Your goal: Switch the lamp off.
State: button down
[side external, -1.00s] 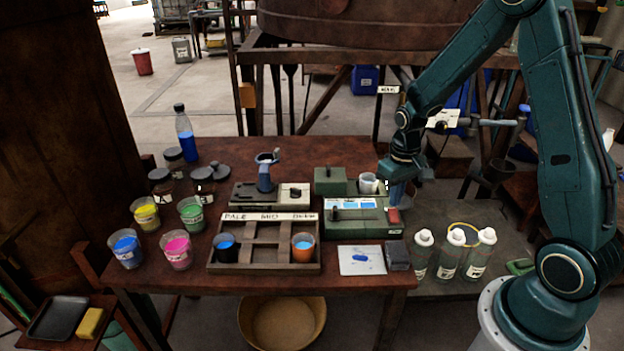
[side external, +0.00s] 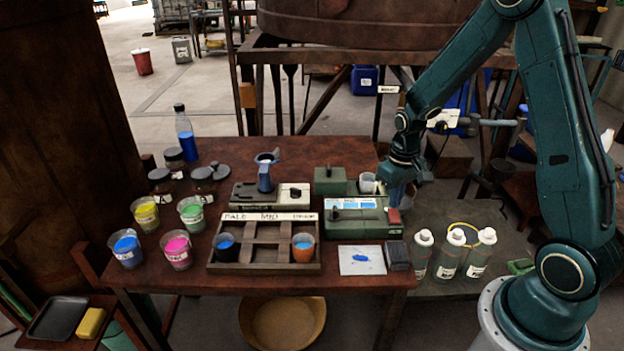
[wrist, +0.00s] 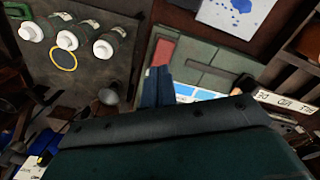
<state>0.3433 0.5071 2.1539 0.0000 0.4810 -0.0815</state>
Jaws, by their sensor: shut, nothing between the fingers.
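A green instrument box (side external: 345,226) stands at the right end of the table. A pale blue-and-white panel (side external: 352,203) on its top looks bright; the wrist view also shows the panel (wrist: 195,93). A red switch-like piece (side external: 393,215) sits at the box's right end and shows in the wrist view (wrist: 163,51). No separate lamp can be made out. My gripper (side external: 396,198) is shut and empty, pointing down just above the box's right end. In the wrist view its blue fingertips (wrist: 157,76) lie close to the red piece; contact cannot be told.
A clear cup (side external: 368,183) stands at the back of the box, close to my gripper. White-capped bottles (side external: 450,255) stand to the right. A wooden rack (side external: 265,266) with cups is to the left. A white card (side external: 361,261) and dark block (side external: 397,257) lie in front.

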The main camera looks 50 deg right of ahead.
jog(key=shift+f, duration=0.95)
dwell(0.9)
jog(key=shift+r, duration=0.15)
jog(key=shift+r, duration=3.4)
jog(key=r, duration=0.1)
notch_tip(320, 180, up, 12)
jog(key=r+n+t, duration=0.1)
jog(key=t, duration=0.2)
send_over(393, 211)
jog(key=s+a, duration=0.6)
jog(key=a, duration=0.1)
jog(key=s+a+r+n+t, duration=0.1)
jog(key=s+a+r, duration=0.1)
jog(key=s, duration=0.3)
jog(key=s+a+r+n+t, duration=0.1)
jog(key=s+a+r, duration=0.2)
jog(key=s, duration=0.3)
jog(key=shift+s+a+t, duration=0.25)
jog(key=shift+a+t, duration=0.05)
